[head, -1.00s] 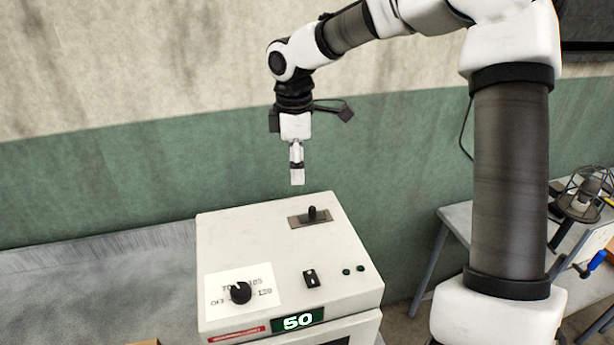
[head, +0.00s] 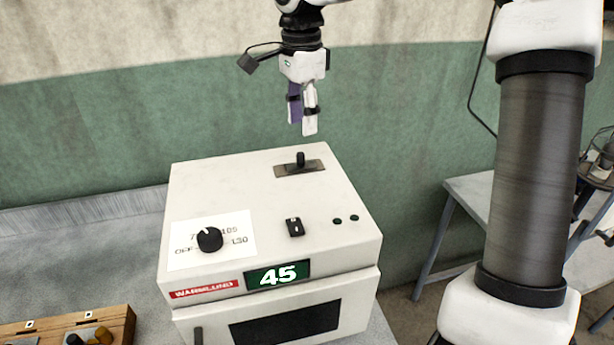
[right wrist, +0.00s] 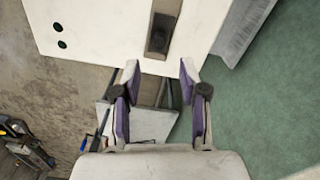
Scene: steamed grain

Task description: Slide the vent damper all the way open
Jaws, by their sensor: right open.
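The vent damper (head: 300,160) is a small black knob standing up from a slotted brown-grey plate on top of the white oven-like box (head: 215,170), near its back edge. In the right wrist view the damper (right wrist: 158,40) shows from above, at the top of the picture. My right gripper (head: 303,128) points down above and slightly behind the damper, apart from it, with a gap between its purple-padded fingers. The fingers also show in the right wrist view (right wrist: 160,85), open with nothing between them. My left gripper is in neither view.
The box top also carries a round black dial (head: 209,239), a rocker switch (head: 294,227) and two small buttons. A green display (head: 278,275) reads 45. A wooden tray (head: 120,322) holds small items at lower left. A metal table (head: 470,200) stands at right.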

